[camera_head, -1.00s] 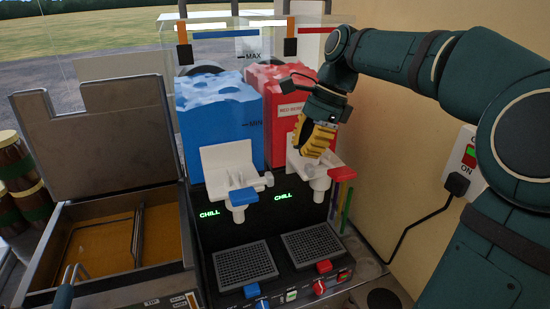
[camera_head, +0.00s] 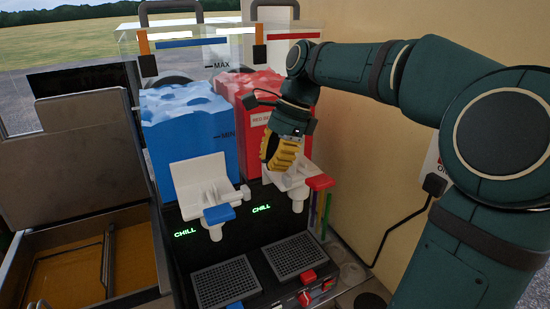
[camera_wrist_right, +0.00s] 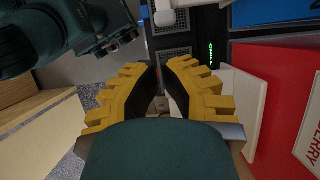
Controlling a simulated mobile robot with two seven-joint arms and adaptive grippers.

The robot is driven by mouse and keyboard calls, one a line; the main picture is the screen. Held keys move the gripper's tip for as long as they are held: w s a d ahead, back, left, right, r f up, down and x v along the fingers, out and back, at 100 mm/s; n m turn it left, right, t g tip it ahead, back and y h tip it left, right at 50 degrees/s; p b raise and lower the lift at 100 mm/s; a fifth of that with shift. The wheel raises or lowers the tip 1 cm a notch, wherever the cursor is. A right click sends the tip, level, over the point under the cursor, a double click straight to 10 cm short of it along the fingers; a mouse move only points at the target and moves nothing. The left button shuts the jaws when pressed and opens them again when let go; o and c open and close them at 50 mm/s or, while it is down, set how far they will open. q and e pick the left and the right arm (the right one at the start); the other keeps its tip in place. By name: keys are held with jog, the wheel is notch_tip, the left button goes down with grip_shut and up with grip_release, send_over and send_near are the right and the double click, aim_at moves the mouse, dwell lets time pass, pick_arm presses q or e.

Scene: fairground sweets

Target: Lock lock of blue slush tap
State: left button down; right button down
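The blue slush tap (camera_head: 217,214) is a white spout with a blue handle, below the blue slush tank (camera_head: 190,135). A small white knob-like piece (camera_head: 236,196) sticks out on its right side; I take it to be the lock, but its setting is too small to tell. My right gripper (camera_head: 278,156), with yellow fingers, is in front of the red tank, just above the red slush tap (camera_head: 297,190) and right of the blue tap. In the right wrist view its fingertips (camera_wrist_right: 160,68) nearly meet, with nothing held. My left gripper is not in view.
The red slush tank (camera_head: 258,118) stands right of the blue one. Two drip grates (camera_head: 225,283) lie below the taps. An open fryer (camera_head: 85,262) with a raised lid is at the left. A tan wall (camera_head: 365,190) and black cable close off the right.

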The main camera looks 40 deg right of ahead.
aim_at(247, 190)
jog(key=b+x, duration=0.1)
jog(key=x, duration=0.5)
jog(key=shift+f, duration=0.25)
jog(key=shift+a, duration=0.1)
jog(key=a, duration=0.1)
jog(key=w+a+p, duration=0.1)
jog(key=a, duration=0.1)
jog(key=shift+a+r, duration=0.1)
jog(key=shift+a, duration=0.1)
jog(key=shift+w+a, duration=0.1)
